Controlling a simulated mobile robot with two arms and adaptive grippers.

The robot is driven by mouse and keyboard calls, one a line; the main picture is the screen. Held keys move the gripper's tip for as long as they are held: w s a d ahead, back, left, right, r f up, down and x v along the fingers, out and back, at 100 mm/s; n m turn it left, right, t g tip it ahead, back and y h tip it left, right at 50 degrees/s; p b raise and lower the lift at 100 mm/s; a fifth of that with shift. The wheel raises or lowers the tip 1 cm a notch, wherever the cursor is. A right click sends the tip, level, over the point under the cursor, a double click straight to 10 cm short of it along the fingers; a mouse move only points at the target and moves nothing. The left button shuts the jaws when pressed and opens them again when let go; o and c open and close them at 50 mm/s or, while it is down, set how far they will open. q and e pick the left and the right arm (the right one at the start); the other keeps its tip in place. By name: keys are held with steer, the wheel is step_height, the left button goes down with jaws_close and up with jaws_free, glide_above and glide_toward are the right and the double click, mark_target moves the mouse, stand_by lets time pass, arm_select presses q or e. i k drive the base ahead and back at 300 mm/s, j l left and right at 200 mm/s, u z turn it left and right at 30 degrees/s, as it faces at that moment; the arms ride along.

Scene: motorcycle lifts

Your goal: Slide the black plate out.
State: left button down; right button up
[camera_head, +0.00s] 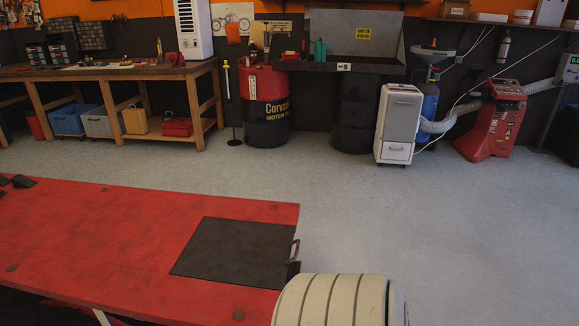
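The black plate (235,252) lies flat in the red lift table (100,235), near the table's right end. It looks set into the red surface, with its right edge at the table's end. A small metal handle (295,251) stands at the plate's right edge, with a dark piece (293,270) just below it. A pale, banded rounded shape at the bottom hides the table's near right corner.
The grey floor (450,230) right of and behind the lift is clear. Along the back wall stand a wooden workbench (110,72), an oil drum (265,105), a white-grey cabinet unit (398,122) and a red machine (492,120). A hose (440,125) runs beside the red machine.

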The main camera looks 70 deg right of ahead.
mark_target(256, 255)
steer(key=z, duration=0.45)
steer(key=k+z, duration=0.1)
steer(key=z, duration=0.8)
steer(key=l+z, duration=0.1)
steer(key=z, duration=0.75)
steer(key=k+l, duration=0.05)
